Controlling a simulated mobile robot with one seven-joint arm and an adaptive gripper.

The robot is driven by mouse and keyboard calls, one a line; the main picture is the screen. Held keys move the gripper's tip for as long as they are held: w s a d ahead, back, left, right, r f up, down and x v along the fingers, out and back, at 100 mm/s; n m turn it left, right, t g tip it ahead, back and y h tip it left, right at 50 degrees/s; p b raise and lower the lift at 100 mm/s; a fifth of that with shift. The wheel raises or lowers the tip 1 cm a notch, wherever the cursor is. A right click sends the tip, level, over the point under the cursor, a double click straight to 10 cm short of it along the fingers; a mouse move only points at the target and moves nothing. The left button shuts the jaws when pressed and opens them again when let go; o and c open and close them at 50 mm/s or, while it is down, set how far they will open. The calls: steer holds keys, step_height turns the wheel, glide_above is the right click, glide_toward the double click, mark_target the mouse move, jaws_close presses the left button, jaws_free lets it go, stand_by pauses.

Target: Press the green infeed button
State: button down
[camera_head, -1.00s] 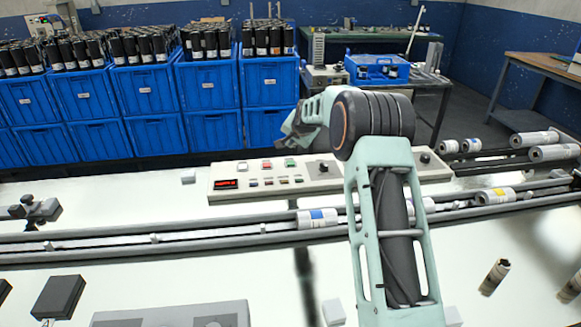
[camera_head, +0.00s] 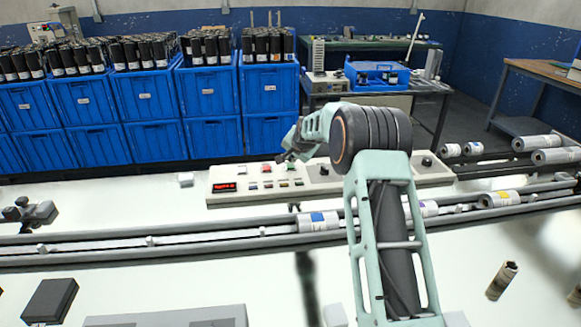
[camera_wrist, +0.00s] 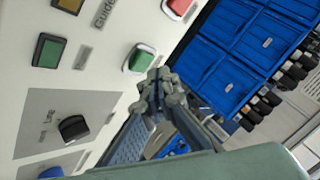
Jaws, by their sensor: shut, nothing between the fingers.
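The white control panel (camera_head: 235,197) stands behind the conveyor with a row of buttons. In the wrist view a raised green button (camera_wrist: 139,57) in a pale frame sits near the panel's edge, below a red button (camera_wrist: 178,7). My gripper (camera_wrist: 158,78) is shut and empty, its tips beside the lower right of the raised green button. I cannot tell whether they touch it. A flat square green button (camera_wrist: 48,51) is farther left in the wrist view.
A black knob (camera_wrist: 73,128) is on the panel in the wrist view. The red display (camera_head: 223,187) is at its left end. A conveyor with rolls (camera_head: 318,221) runs in front of the panel. Blue crates (camera_head: 212,135) of dark rolls stand behind.

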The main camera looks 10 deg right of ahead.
steer(key=shift+f, duration=0.1)
stand_by(0.7)
steer(key=shift+f+b, duration=0.3)
steer(key=shift+b, duration=0.1)
